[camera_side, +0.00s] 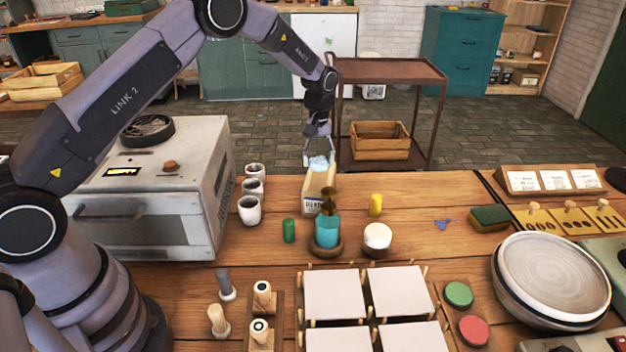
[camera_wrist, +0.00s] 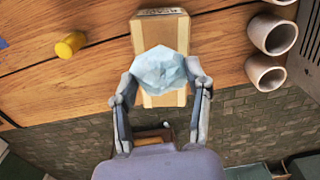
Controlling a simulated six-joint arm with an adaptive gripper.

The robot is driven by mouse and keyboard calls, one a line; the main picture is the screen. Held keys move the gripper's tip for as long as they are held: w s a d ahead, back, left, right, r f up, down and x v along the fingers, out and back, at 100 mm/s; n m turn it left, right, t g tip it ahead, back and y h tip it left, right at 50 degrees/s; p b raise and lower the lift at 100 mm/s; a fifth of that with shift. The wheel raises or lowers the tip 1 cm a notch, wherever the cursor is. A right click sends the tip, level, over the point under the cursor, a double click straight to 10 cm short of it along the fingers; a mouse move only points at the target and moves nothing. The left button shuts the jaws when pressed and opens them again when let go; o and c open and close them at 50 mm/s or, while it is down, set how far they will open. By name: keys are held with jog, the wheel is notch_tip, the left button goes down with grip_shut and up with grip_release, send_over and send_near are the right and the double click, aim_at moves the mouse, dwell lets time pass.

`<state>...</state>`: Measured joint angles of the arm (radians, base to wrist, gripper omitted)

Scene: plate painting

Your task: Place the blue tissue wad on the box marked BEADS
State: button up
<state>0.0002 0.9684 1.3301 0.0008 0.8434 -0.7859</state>
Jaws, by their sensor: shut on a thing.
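The pale blue tissue wad (camera_side: 318,162) is between the fingers of my gripper (camera_side: 319,158), over the top of the tan box (camera_side: 318,190) in the side view. The box stands near the table's far edge with a printed label on its front, too small to read surely. In the wrist view the wad (camera_wrist: 160,70) covers the middle of the box (camera_wrist: 158,28), and my gripper (camera_wrist: 162,90) has a finger at each side of it. I cannot tell whether the wad touches the box top.
A teal pump bottle (camera_side: 327,232) stands just in front of the box. Several grey cups (camera_side: 249,210) stand left of it, beside the kiln (camera_side: 150,190). A yellow cylinder (camera_side: 375,205) and a white round jar (camera_side: 377,238) are to the right. Table around the blue splotch (camera_side: 442,224) is mostly clear.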

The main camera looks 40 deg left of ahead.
aim_at(321, 172)
jog(key=shift+w+f, duration=0.4)
jog(key=shift+f, duration=1.6)
jog(key=o, duration=0.7)
jog(key=shift+f, duration=0.1)
